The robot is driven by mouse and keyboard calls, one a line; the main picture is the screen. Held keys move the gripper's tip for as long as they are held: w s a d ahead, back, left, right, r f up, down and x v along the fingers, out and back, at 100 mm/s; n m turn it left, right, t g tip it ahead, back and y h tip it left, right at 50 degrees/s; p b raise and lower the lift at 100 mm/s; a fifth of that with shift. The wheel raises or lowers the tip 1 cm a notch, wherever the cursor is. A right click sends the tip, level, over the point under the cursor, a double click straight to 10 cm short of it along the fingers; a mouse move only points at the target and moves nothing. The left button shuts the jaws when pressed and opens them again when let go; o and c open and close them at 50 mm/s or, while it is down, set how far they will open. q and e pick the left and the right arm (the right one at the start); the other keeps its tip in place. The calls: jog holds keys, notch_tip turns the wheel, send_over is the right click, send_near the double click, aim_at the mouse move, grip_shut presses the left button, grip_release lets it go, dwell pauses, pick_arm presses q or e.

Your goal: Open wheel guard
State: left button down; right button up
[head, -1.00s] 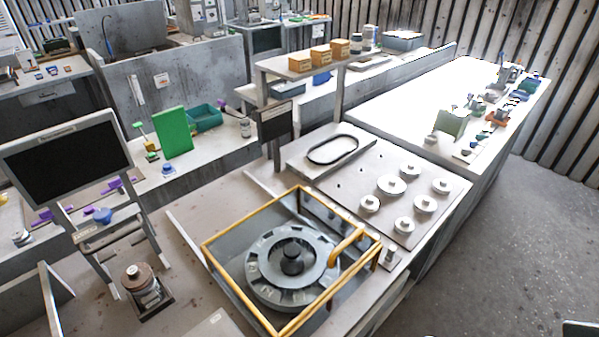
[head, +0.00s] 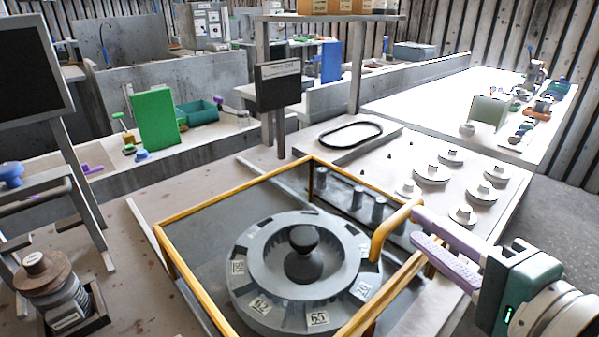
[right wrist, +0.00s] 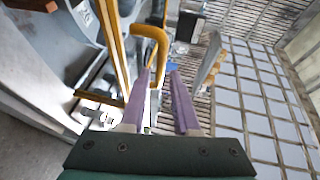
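The wheel guard (head: 205,206) is a clear cover with a yellow frame, lying closed over the grey numbered wheel (head: 255,262) with its dark central knob. A yellow bent handle (head: 386,232) rises from the guard's right side; it also shows in the right wrist view (right wrist: 150,32). My right gripper (head: 414,226) has come in from the right, with its purple fingertips close to the handle. In the right wrist view the two fingers (right wrist: 160,75) are apart, with nothing held between them. The handle lies just beyond the fingertips; contact cannot be told. My left gripper is not in view.
A plate with several round weights (head: 432,174) lies behind the guard on the right. A dark sign (head: 278,85) stands on a post behind it. A brown-topped jar (head: 50,285) sits at the front left. A bright table (head: 420,103) stands at the back right.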

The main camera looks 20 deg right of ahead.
aim_at(398, 212)
jog(key=w, duration=0.2)
jog(key=w+f, duration=0.1)
jog(key=w, duration=0.5)
jog(key=shift+f, duration=0.2)
grip_shut()
dwell(1.1)
